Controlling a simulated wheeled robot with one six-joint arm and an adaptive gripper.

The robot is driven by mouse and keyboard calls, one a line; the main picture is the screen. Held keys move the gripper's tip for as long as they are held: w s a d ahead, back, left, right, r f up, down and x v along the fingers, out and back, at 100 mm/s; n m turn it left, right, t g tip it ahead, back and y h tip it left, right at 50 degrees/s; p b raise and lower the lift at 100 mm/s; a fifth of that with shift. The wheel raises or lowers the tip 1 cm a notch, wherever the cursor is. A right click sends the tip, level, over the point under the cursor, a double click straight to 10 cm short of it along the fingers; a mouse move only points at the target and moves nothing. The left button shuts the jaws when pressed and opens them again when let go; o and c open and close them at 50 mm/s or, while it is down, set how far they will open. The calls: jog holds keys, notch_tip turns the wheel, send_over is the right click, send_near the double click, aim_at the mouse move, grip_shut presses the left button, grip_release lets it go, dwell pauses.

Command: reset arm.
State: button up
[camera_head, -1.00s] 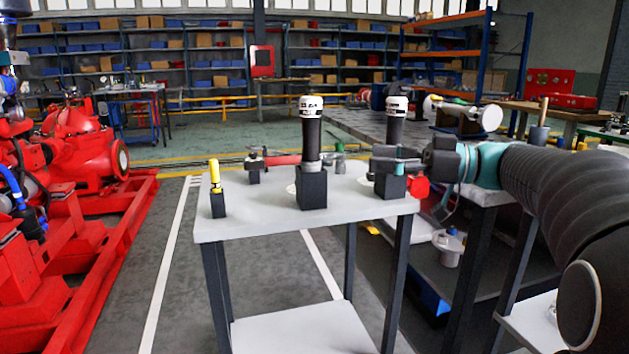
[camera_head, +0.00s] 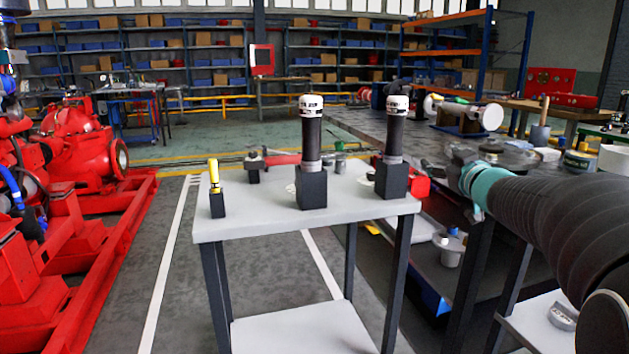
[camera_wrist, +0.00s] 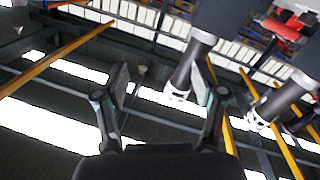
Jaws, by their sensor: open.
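My gripper (camera_head: 459,153) is at the right of the small white-topped table (camera_head: 262,222), drawn back from it on the side of the long bench. In the wrist view my gripper (camera_wrist: 160,88) has its two fingers spread wide with nothing held between them. Two black cylinders with white caps stand upright in black block holders on the table: the middle cylinder (camera_head: 311,140) and the right cylinder (camera_head: 394,135). In the wrist view they appear upside down, one cylinder (camera_wrist: 186,73) behind the right finger and another (camera_wrist: 275,105) farther right.
A yellow-handled tool (camera_head: 214,177) stands in a holder at the table's left. A red-handled tool (camera_head: 285,160) lies at its back. Red pump machinery (camera_head: 60,220) fills the left. A cluttered long bench (camera_head: 350,122) lies behind the table. The floor left of the table is clear.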

jog(key=s+d+f+m+g+h, duration=0.3)
jog(key=s+f+m+g+h, duration=0.5)
jog(key=s+f, duration=0.85)
jog(key=s+a+f+n+g+y, duration=0.1)
jog(key=s+a+f+g+y, duration=0.1)
jog(key=s+a, duration=0.6)
jog(key=s+a+f+n+g+y, duration=0.1)
jog(key=s+a+f+g+y, duration=0.1)
jog(key=s+a, duration=0.5)
jog(key=s+f+y, duration=0.1)
jog(key=s+f, duration=0.1)
jog(key=s, duration=0.4)
jog(key=shift+s+a+n+y, duration=0.3)
jog(key=shift+a+n+y, duration=0.1)
jog(key=shift+c, duration=0.2)
